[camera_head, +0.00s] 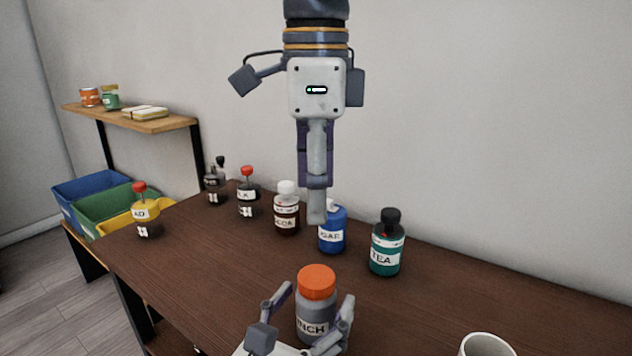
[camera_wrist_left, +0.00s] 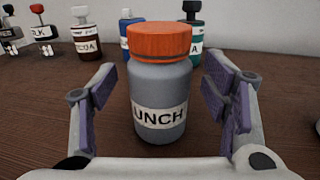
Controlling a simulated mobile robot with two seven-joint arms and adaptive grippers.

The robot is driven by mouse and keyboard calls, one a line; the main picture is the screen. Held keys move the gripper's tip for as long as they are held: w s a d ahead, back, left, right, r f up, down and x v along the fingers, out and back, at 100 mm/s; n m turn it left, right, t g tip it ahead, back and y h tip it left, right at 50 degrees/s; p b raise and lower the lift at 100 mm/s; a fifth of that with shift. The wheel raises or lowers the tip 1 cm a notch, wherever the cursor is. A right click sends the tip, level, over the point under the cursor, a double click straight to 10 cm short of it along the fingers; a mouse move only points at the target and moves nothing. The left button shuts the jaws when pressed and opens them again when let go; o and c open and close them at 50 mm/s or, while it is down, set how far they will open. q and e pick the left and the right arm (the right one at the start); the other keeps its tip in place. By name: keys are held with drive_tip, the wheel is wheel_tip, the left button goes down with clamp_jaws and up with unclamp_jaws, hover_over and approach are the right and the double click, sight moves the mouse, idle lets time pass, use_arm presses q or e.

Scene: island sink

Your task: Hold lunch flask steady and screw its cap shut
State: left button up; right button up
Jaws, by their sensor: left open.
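The lunch flask (camera_head: 313,313) is a grey bottle with a white "LUNCH" label, upright on the dark wooden counter. Its orange cap (camera_head: 316,281) sits on top; how tightly it is screwed cannot be told. In the left wrist view the flask (camera_wrist_left: 159,88) and cap (camera_wrist_left: 159,41) stand between the fingers. My left gripper (camera_head: 317,298) is open around the flask, with a gap on both sides. My right gripper (camera_head: 317,214) points straight down, above and behind the flask and clear of the cap. Its fingers are seen edge-on, so their opening is hidden.
Behind stand a teal tea bottle (camera_head: 386,254), a blue sugar jar (camera_head: 332,240), a brown cocoa jar (camera_head: 286,215) and several red- or black-topped bottles. A white mug (camera_head: 486,346) is at the front right.

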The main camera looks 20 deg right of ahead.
use_arm(q)
drive_tip(key=v, duration=1.1)
drive_tip(key=shift+w, duration=0.1)
